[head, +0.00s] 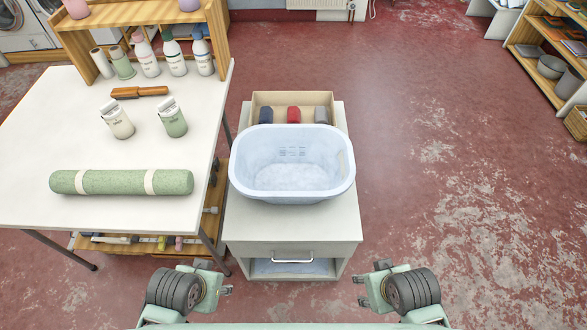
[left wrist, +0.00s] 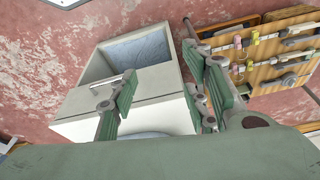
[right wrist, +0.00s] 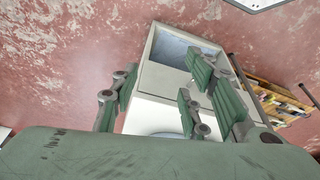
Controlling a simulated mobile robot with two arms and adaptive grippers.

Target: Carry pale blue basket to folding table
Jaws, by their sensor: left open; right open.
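The pale blue basket (head: 292,165) stands upright and looks empty on top of a white cabinet (head: 245,228) in the middle of the head view. Behind it on the same top is a shallow box (head: 262,103) with several rolled items. The white table at the left (head: 60,125) holds bottles and a green roll; I cannot tell whether it is the folding table. My left gripper (head: 226,290) is open and empty in front of the cabinet's left side. My right gripper (head: 362,290) is open and empty in front of its right side. Neither touches the basket.
Shelves (head: 545,50) stand far right. The red floor (head: 430,130) right of the cabinet is clear.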

